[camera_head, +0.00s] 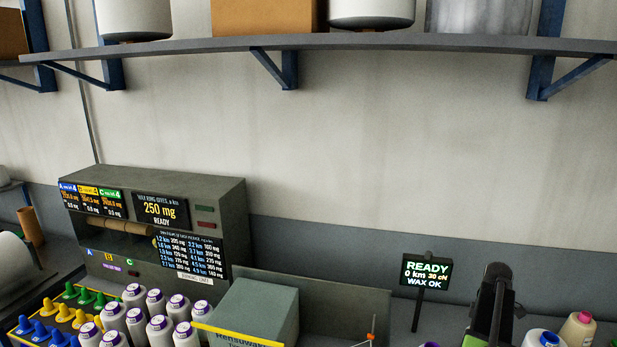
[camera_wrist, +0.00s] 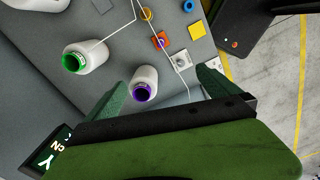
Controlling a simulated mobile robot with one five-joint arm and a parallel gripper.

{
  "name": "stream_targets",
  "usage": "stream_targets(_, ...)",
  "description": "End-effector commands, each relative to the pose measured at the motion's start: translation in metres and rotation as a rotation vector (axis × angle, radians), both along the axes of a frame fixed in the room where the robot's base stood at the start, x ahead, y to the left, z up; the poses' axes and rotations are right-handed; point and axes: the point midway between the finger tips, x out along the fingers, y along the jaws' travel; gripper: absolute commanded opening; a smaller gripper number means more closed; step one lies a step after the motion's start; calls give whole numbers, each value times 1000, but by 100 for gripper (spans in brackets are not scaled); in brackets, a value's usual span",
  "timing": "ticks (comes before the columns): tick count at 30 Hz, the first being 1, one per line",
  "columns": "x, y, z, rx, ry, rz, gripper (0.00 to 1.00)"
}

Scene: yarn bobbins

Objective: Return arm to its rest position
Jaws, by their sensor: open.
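My gripper (camera_wrist: 162,94) shows in the wrist view with its two dark green fingers spread apart. Nothing is held between them. A white bobbin with a purple core (camera_wrist: 143,84) shows between the fingers in the picture, on the grey surface beyond them. A white bobbin with a green core (camera_wrist: 85,57) stands to its upper left. In the head view a dark upright arm-like shape (camera_head: 491,305) stands at the lower right, and the fingers cannot be made out there.
A lit READY sign (camera_head: 427,274) stands near the dark shape. Two bobbins, blue-topped (camera_head: 541,339) and pink-topped (camera_head: 578,328), are to its right. A grey machine (camera_head: 225,205) and several white bobbins (camera_head: 155,301) are at left. A shelf (camera_head: 350,41) crosses the wall above.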

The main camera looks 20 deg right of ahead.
Motion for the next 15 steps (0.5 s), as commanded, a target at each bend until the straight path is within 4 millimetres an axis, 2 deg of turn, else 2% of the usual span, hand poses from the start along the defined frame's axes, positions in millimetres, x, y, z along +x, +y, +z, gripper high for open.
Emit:
stream_targets(8,44,47,0,-5,-5,-56,100)
stream_targets(11,64,71,0,-7,-8,-86,100)
stream_targets(15,97,118,0,-9,-13,-135,100)
